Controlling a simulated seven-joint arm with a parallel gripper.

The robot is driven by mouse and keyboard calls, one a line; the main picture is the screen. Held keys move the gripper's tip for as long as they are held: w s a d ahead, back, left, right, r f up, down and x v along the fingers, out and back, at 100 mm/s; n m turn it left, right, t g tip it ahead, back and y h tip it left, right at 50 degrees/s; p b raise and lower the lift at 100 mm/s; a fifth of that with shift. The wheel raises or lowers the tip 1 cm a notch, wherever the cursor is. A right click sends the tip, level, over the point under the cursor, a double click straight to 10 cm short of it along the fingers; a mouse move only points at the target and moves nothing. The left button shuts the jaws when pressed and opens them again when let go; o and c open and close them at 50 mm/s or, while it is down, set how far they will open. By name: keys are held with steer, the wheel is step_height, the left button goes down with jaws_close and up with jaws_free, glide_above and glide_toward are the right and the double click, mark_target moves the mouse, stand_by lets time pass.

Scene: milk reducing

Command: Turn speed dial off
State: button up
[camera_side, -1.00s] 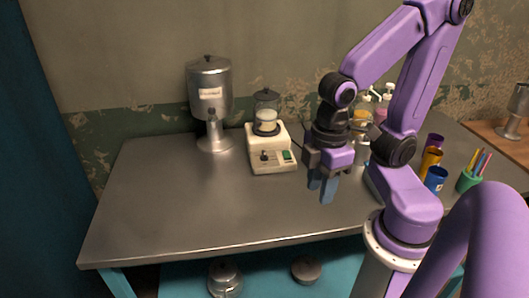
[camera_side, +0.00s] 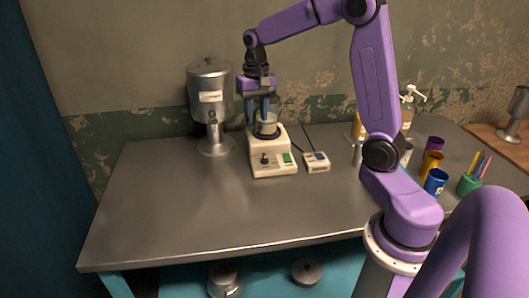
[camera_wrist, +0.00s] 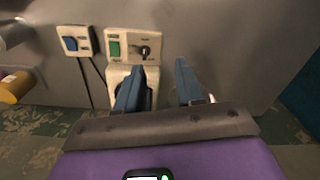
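The white stirrer base (camera_side: 272,171) stands at the back of the table. Its black speed dial (camera_side: 264,160) is on the front panel, left of a green switch (camera_side: 287,158). In the wrist view the dial (camera_wrist: 145,51) shows as a dark knob beyond the fingertips, with the green switch (camera_wrist: 115,49) to its left. My gripper (camera_side: 263,112) is above the back of the base, overlapping the glass vessel (camera_side: 268,127) and hiding its upper part. In the wrist view my gripper (camera_wrist: 159,66) is open, its two blue fingers apart with nothing seen held. I cannot tell whether they touch the vessel.
A small white box (camera_side: 316,162) with a blue switch sits right of the base, with a cable behind. A metal dispenser (camera_side: 209,95) stands close on the left. Coloured cups (camera_side: 432,161) and a pen holder (camera_side: 470,183) are at right. The table's front left is clear.

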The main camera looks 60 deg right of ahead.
mark_target(265, 155)
steer(key=w+d+m, duration=0.2)
steer(key=d+m, duration=0.1)
steer(key=d, duration=0.4)
step_height(265, 155, down, 18)
steer(key=shift+a+r, duration=0.15)
jaws_close()
